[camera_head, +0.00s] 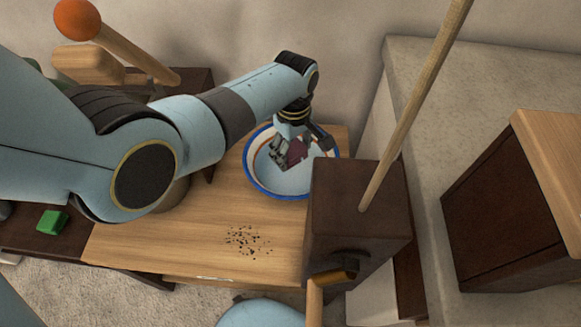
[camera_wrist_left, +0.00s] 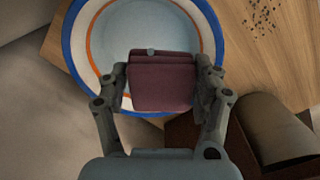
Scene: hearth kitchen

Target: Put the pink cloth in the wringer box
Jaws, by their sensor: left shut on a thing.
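The pink cloth (camera_head: 297,153) is a folded, dark pink-maroon bundle. It also shows in the left wrist view (camera_wrist_left: 162,85), between both fingers. My left gripper (camera_head: 288,150) is shut on it, above or inside a white basin (camera_head: 249,174) with blue and orange rings; its exact height is unclear. A dark brown box (camera_head: 345,205) with a crank and wooden handle stands just right of the basin and looks like the wringer box. Its inside is hidden from the head view. My right gripper is not in view.
A long wooden pole (camera_head: 415,115) rises beside or from the brown box. Dark specks (camera_head: 247,241) lie on the wooden tabletop (camera_head: 190,235), which is otherwise clear there. A green block (camera_head: 52,222) lies at left. A wood-topped dark cabinet (camera_head: 505,205) stands at right.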

